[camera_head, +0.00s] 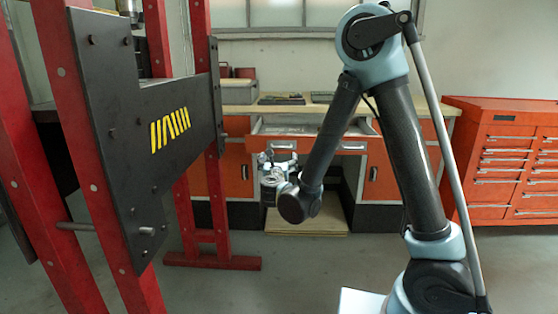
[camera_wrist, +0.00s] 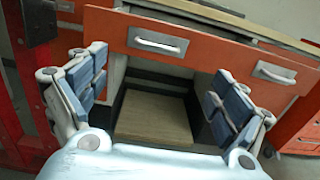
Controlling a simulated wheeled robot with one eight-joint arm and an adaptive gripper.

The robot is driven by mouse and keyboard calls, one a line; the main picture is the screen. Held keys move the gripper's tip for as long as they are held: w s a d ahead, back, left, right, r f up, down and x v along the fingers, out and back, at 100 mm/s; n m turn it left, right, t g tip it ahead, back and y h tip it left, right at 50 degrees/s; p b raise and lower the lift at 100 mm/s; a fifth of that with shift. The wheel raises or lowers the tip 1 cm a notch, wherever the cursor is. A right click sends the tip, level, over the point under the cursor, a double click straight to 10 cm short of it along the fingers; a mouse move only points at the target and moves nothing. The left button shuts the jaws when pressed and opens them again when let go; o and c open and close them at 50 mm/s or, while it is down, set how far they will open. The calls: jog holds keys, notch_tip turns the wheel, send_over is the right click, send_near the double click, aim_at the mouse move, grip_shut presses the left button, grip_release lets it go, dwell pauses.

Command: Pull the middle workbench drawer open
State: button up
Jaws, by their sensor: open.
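The middle workbench drawer (camera_head: 318,146) has a wide orange front with two metal handles. It appears partly pulled out, as its pale inside shows above the front in the head view. In the wrist view the drawer front (camera_wrist: 212,50) crosses the top, with its left handle (camera_wrist: 157,41) and right handle (camera_wrist: 274,73). My gripper (camera_head: 276,170) is in front of the drawer's left part and low. In the wrist view my gripper (camera_wrist: 163,78) is open and empty, its fingers wide apart on either side below the left handle. I see no contact with the handle.
Orange cabinet doors (camera_head: 381,176) flank an open bay with a wooden board (camera_wrist: 155,118) at its bottom. A red frame with a black plate (camera_head: 160,140) stands close on the left. A red tool chest (camera_head: 505,155) stands right. Clear floor lies before the bench.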

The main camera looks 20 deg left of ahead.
jog(key=shift+v, duration=2.1)
jog(key=shift+d+r, duration=0.1)
jog(key=shift+d, duration=0.05)
